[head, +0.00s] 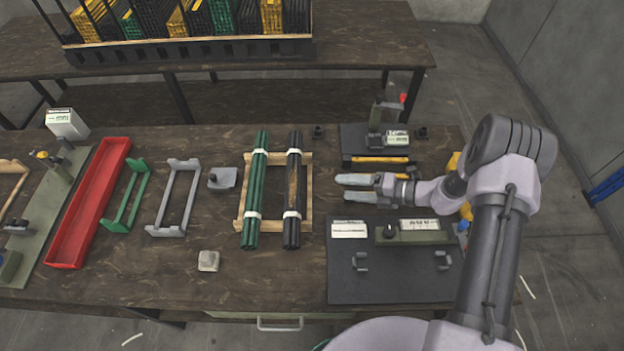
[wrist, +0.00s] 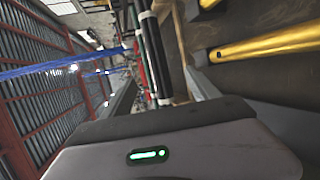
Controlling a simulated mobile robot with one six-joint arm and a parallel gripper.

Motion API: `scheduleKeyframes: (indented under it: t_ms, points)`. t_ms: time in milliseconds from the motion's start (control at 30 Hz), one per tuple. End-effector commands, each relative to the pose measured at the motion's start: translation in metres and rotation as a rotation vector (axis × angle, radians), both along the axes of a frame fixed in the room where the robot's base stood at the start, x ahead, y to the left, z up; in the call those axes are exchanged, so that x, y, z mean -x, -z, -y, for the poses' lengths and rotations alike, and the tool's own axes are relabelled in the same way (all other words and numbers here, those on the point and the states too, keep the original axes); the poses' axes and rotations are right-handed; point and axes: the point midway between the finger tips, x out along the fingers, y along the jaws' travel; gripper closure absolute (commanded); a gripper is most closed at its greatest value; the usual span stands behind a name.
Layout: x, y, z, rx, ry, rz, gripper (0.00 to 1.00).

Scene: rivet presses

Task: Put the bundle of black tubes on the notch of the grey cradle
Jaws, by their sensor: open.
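The bundle of black tubes (head: 292,188), tied with two white bands, lies on a wooden rack beside a bundle of green tubes (head: 256,188). The black bundle also shows in the wrist view (wrist: 157,60). The grey cradle (head: 177,198) stands on the bench to the left of the rack, with nothing on it. A green cradle (head: 127,196) stands left of it. My gripper (head: 352,188) is open and empty, to the right of the black bundle, with its fingers pointing left towards it and apart from it.
A wooden rack (head: 308,157) carries both bundles. A red tray (head: 85,205) lies farther left. A grey block (head: 222,179) and a pale stone-like block (head: 208,261) sit between cradle and rack. A dark plate with a press (head: 392,280) lies at the right. The front middle bench is mostly clear.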

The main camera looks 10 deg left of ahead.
Motion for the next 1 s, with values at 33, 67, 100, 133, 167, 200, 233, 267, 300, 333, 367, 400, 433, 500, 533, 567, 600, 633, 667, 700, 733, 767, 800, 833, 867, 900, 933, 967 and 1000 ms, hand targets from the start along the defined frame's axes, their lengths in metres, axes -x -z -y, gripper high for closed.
scheduleKeyframes:
  t_ms: [33, 67, 100, 133, 167, 200, 233, 267, 300, 333, 367, 400, 433, 500, 533, 567, 600, 633, 667, 700, 733, 767, 800, 833, 867, 900, 933, 967, 1000]
  points:
    - [0.001, 0.009, -0.015, 0.001, -0.008, 0.001, 0.31]
    - [0.000, 0.012, -0.024, 0.001, -0.008, 0.001, 0.31]
    - [-0.001, 0.016, -0.036, 0.001, -0.009, 0.001, 0.31]
    - [-0.001, 0.019, -0.045, 0.002, -0.009, 0.002, 0.31]
    - [-0.002, 0.022, -0.053, 0.002, -0.008, 0.002, 0.31]
    - [-0.003, 0.025, -0.063, 0.003, -0.008, 0.003, 0.31]
    - [-0.003, 0.027, -0.070, 0.002, -0.009, 0.003, 0.31]
    - [-0.004, 0.029, -0.075, 0.002, -0.007, 0.003, 0.31]
    - [-0.005, 0.030, -0.082, 0.003, -0.008, 0.002, 0.31]
    - [-0.005, 0.031, -0.085, 0.003, -0.007, 0.003, 0.31]
    - [-0.005, 0.032, -0.088, 0.003, -0.006, 0.003, 0.31]
    - [-0.006, 0.033, -0.092, 0.003, -0.006, 0.003, 0.31]
    - [-0.005, 0.034, -0.096, 0.004, -0.008, 0.003, 0.31]
    - [-0.004, 0.036, -0.109, 0.003, -0.010, 0.005, 0.31]
    - [-0.004, 0.037, -0.116, 0.003, -0.009, 0.005, 0.31]
    - [-0.004, 0.038, -0.122, 0.003, -0.010, 0.005, 0.31]
    - [-0.004, 0.040, -0.130, 0.003, -0.009, 0.004, 0.31]
    - [-0.004, 0.041, -0.134, 0.004, -0.009, 0.004, 0.31]
    - [-0.005, 0.042, -0.138, 0.004, -0.009, 0.004, 0.31]
    - [-0.005, 0.043, -0.141, 0.004, -0.007, 0.004, 0.31]
    - [-0.006, 0.043, -0.143, 0.004, -0.006, 0.004, 0.31]
    - [-0.006, 0.042, -0.144, 0.004, -0.006, 0.003, 0.31]
    - [-0.006, 0.042, -0.144, 0.004, -0.005, 0.003, 0.31]
    - [-0.006, 0.042, -0.144, 0.004, -0.005, 0.003, 0.31]
    - [-0.006, 0.041, -0.144, 0.004, -0.005, 0.003, 0.31]
    - [-0.006, 0.041, -0.144, 0.004, -0.005, 0.003, 0.31]
    - [-0.006, 0.041, -0.144, 0.004, -0.005, 0.004, 0.31]
    - [-0.006, 0.041, -0.144, 0.004, -0.005, 0.004, 0.36]
    - [-0.006, 0.041, -0.144, 0.004, -0.005, 0.004, 0.44]
